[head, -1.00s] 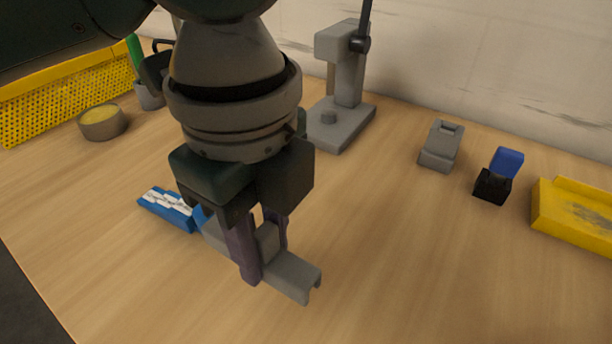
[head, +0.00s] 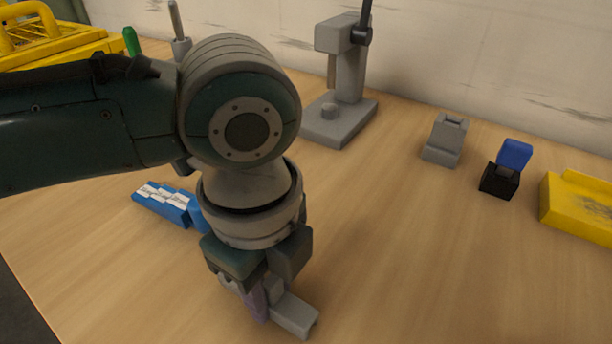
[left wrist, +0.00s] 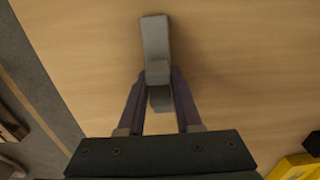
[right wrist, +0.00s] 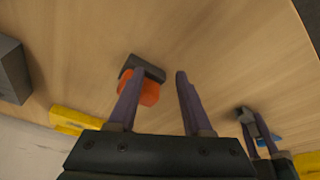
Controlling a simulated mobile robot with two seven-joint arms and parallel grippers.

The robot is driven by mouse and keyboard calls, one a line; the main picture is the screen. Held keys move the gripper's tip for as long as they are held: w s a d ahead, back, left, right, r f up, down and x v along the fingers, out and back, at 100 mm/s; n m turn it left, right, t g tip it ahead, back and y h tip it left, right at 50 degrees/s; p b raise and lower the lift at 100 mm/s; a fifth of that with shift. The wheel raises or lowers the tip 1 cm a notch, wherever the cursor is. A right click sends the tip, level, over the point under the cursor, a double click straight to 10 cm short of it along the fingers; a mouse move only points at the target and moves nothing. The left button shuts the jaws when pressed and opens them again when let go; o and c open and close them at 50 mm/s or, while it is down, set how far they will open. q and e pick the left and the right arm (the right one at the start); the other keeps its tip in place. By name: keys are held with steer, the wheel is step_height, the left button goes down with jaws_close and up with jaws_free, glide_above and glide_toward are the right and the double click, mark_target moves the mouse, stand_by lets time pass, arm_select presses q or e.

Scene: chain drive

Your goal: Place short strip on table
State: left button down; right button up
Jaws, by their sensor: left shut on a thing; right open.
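The grey strip (head: 296,316) sits between the fingers of my left gripper (head: 258,300) in the head view, near the table's front edge. My left gripper is shut on it. In the left wrist view the strip (left wrist: 155,45) sticks out beyond the fingertips (left wrist: 158,82), over bare wood. The table (head: 400,260) is light wood. I cannot tell whether the strip touches it. My right gripper (right wrist: 160,75) is open and empty in the right wrist view. That view also shows the left gripper at the lower right, with the strip (right wrist: 246,115).
Blue pieces with white labels (head: 165,204) lie left of my left gripper. A grey press (head: 345,100) stands behind. A grey block (head: 444,140), a blue-and-black box (head: 502,172) and a yellow tray (head: 580,208) are at right. An orange-and-dark object (right wrist: 145,85) lies by a right finger.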

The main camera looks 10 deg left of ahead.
mark_target(268, 279)
arm_select(q)
steer(key=c, duration=0.6)
jaws_free()
step_height(268, 279, up, 12)
steer(key=p, duration=0.3)
steer(key=shift+r, duration=0.1)
steer(key=s+d+f+n+t+h, duration=0.2)
steer(key=s+d+n+h, duration=0.25)
steer(key=n, duration=0.35)
steer(key=s+a+f+n+y, duration=0.1)
steer(key=s+a+n+y, duration=0.1)
steer(key=a+n, duration=0.4)
steer(key=s+a+f+n+t+y, duration=0.1)
steer(key=s+a+f+n+y, duration=0.1)
steer(key=s+a+n, duration=0.3)
steer(key=a+n, duration=0.1)
steer(key=a, duration=0.2)
steer(key=shift+s+a+t, duration=0.2)
steer(key=shift+s+t, duration=0.05)
steer(key=shift+t, duration=0.05)
arm_select(e)
step_height(268, 279, up, 3)
steer(key=shift+r, duration=0.15)
